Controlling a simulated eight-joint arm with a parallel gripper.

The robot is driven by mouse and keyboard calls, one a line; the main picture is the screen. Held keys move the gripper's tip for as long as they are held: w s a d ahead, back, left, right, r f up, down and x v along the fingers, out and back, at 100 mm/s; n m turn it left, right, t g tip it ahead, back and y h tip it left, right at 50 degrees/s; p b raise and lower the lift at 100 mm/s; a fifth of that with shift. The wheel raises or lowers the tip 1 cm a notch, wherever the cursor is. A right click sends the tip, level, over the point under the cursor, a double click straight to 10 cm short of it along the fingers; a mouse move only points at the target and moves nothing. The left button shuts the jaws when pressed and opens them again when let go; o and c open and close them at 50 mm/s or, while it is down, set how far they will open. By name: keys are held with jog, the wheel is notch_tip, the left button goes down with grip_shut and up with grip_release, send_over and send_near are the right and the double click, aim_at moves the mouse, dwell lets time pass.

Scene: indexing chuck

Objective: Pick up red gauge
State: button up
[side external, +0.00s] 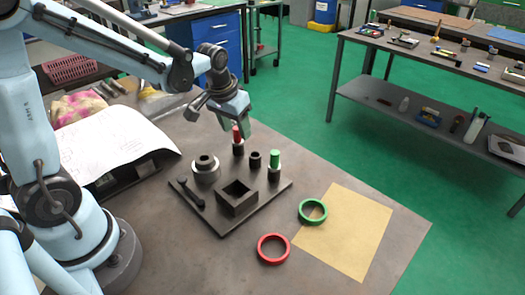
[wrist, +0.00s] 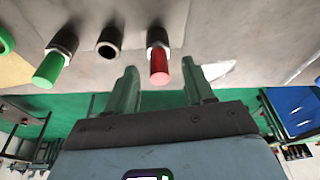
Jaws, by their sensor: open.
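The red gauge (side external: 237,134) is a red peg upright in a dark holder (side external: 238,149) at the back of the dark base plate. In the wrist view the red gauge (wrist: 159,68) shows between my two fingers, apart from both. My gripper (side external: 241,119) is open and empty, close above or beside the top of the gauge in the side view. Its fingers also show in the wrist view (wrist: 160,80). I cannot tell whether the fingertips reach down around the gauge.
A green gauge (side external: 274,158) stands in a similar holder, with an empty holder (side external: 255,160) between. The plate also carries a round chuck (side external: 205,168), a square block (side external: 237,197) and a dark handle (side external: 190,193). Red (side external: 273,249) and green (side external: 312,211) rings lie nearby, the green one overlapping a tan sheet (side external: 345,232).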

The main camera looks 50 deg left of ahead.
jog(key=shift+x, duration=1)
jog(key=shift+c, duration=0.5)
grip_shut()
jog(key=shift+r, duration=0.1)
